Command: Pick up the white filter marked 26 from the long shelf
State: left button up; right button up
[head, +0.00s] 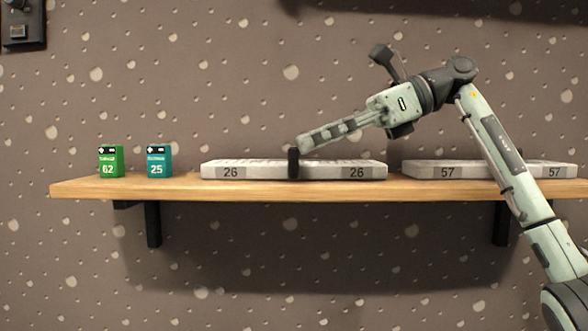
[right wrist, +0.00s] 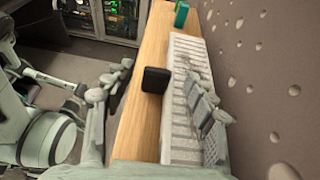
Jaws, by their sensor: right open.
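The white filter marked 26 (head: 325,171) lies flat and long on the wooden shelf (head: 120,188), with a 26 near each end of its front. A black upright tab (head: 293,163) stands at the middle of its front edge; it also shows in the right wrist view (right wrist: 155,80). My right gripper (head: 304,143) is just above the filter's middle, reaching in from the right. In the right wrist view my open fingers (right wrist: 155,72) lie on either side of the tab, one over the filter, one toward the shelf's front. My left gripper is out of view.
A second white filter marked 57 (head: 445,171) lies to the right, partly behind my arm. A green box marked 62 (head: 110,162) and a teal box marked 25 (head: 159,162) stand left on the shelf. The wall (head: 240,80) is close behind.

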aim_at(293, 150)
jog(key=x, duration=0.3)
jog(key=shift+s+a+f, duration=0.1)
jog(key=shift+a+f, duration=0.15)
jog(key=shift+f, duration=0.1)
grip_shut()
